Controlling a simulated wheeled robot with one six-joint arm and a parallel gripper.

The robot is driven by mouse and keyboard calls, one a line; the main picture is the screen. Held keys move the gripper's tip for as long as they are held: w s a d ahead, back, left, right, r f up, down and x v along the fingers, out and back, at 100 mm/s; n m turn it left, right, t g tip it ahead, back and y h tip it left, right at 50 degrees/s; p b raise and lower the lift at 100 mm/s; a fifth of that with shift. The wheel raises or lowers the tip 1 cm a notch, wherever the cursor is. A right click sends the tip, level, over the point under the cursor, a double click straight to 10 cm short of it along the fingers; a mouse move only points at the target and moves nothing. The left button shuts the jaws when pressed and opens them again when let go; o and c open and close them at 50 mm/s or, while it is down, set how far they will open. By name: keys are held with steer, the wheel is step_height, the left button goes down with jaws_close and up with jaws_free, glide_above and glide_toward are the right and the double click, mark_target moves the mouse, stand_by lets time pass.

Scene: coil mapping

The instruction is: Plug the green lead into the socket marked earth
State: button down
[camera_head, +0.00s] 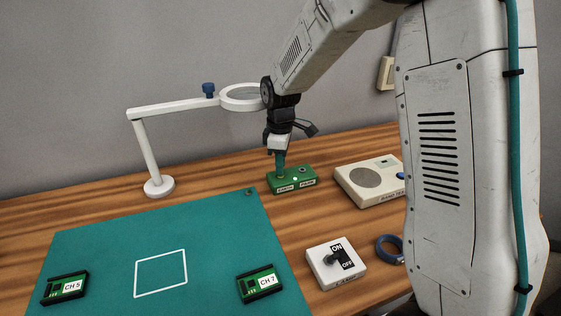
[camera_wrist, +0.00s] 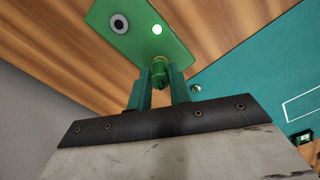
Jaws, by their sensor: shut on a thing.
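A green box (camera_head: 300,182) stands on the wooden bench, with white labels reading EARTH (camera_head: 286,188) at left and apparently PROBE (camera_head: 308,184) at right. My gripper (camera_head: 280,166) points down over its EARTH end. In the wrist view my gripper's teal fingers (camera_wrist: 160,84) are shut on the green plug (camera_wrist: 160,68) of the lead, at the near end of the box (camera_wrist: 135,35). The other socket (camera_wrist: 118,24), a dark hole in a grey ring, is empty. The plug and fingers hide the earth socket. I cannot tell whether the plug is in it or just above.
A white ring-lamp magnifier (camera_head: 158,186) stands behind left. A beige speaker box (camera_head: 370,184) is right of the green box. An ON/OFF switch box (camera_head: 328,268) and blue ring (camera_head: 385,249) are in front. A teal mat (camera_head: 110,250) holds two green circuit modules, CH 5 (camera_head: 64,288) and CH 7 (camera_head: 259,284).

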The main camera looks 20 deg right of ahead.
steer(key=c, duration=1.2)
jaws_free()
step_height(320, 180, up, 8)
steer(key=shift+f, duration=0.15)
steer(key=shift+s+m, duration=0.15)
steer(key=shift+m, duration=0.35)
steer(key=s+d+r+m, duration=0.1)
steer(key=s+r+m, duration=0.1)
steer(key=s, duration=0.9)
steer(key=s+d+r+m+t, duration=0.1)
steer(key=s+r+m, duration=0.2)
steer(key=s, duration=0.8)
steer(key=s+d+r+m, duration=0.1)
steer(key=s+r+m, duration=0.1)
steer(key=s+m, duration=0.4)
steer(key=s, duration=0.5)
steer(key=shift+s+r, duration=0.25)
steer(key=shift+s, duration=0.1)
